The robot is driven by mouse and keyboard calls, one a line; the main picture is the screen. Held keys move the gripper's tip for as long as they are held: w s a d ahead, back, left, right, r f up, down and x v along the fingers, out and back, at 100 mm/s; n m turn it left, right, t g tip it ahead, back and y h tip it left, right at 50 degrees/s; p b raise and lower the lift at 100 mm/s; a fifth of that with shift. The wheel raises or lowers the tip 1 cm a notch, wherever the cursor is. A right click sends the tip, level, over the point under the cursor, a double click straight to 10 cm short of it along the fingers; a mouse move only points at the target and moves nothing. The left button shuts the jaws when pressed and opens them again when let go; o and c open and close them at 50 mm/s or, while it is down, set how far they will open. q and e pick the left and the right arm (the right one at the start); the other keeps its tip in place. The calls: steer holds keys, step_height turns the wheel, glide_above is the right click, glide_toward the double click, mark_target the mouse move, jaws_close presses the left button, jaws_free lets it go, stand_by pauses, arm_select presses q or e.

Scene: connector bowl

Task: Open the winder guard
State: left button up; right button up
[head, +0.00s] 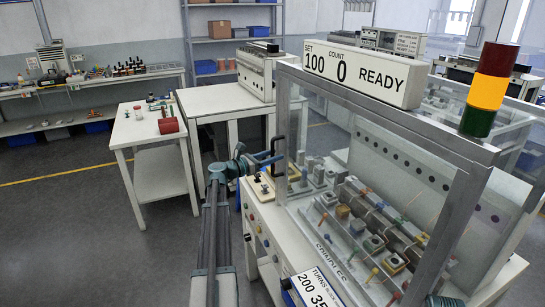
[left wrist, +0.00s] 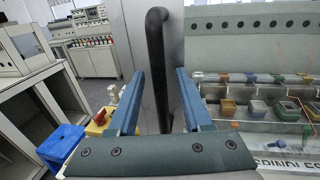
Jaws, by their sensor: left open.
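The winder guard (head: 283,105) is a clear-panelled metal frame over the winder, at the right in the head view. Its panels look closed around the winding heads (head: 362,225). A black bar handle (left wrist: 157,40) stands upright on the guard and also shows in the head view (head: 276,172). My left gripper (head: 270,157) is at the guard's left end, by the handle. In the left wrist view its two blue fingers (left wrist: 158,78) are open, one on each side of the handle, with gaps visible.
The counter display (head: 363,74) and signal lamp (head: 485,90) top the guard. A white table (head: 146,128) with small items stands left, and a bench machine (head: 257,72) behind. Open floor lies left.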

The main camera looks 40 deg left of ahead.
arm_select(q)
jaws_close()
stand_by(1.4)
